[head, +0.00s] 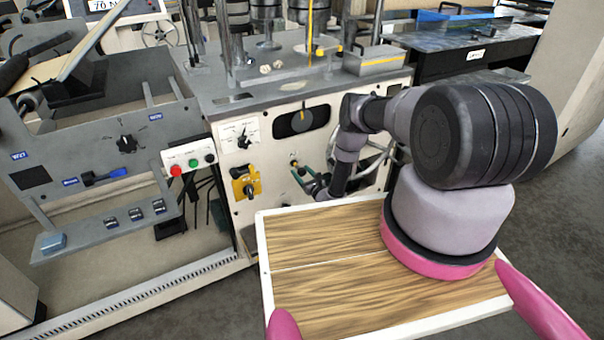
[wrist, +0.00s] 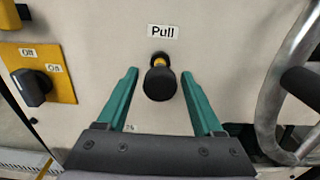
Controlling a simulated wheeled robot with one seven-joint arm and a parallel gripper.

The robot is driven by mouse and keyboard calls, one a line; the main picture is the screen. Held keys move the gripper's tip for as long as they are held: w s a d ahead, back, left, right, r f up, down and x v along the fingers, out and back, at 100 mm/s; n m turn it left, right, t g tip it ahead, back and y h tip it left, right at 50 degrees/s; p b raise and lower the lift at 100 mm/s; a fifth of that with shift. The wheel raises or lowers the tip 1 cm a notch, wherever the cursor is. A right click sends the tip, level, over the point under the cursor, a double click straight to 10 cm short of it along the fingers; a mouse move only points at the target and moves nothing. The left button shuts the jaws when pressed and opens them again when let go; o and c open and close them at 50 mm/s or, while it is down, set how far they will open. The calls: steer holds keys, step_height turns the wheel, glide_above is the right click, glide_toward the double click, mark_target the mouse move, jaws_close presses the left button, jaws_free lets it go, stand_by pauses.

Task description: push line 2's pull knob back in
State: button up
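The pull knob (wrist: 160,85) is a black round knob below a "Pull" label (wrist: 163,31) on a cream panel. A yellow-orange band of shaft (wrist: 160,63) shows between the knob and its black collar, so it stands out from the panel. In the head view the knob (head: 294,161) is small and partly behind my fingers. My gripper (wrist: 160,74) is open, its teal fingers on either side of the knob with a gap at each side. It also shows in the head view (head: 300,173). No line number is readable by the knob.
A yellow-plated Off/On switch (wrist: 36,86) is left of the knob. A curved metal pipe (wrist: 272,95) stands close on the right. In the head view a panel with red, green and black buttons (head: 189,161) is further left. A wood-topped tray (head: 330,235) lies in front.

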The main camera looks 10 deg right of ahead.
jaws_close()
stand_by(1.2)
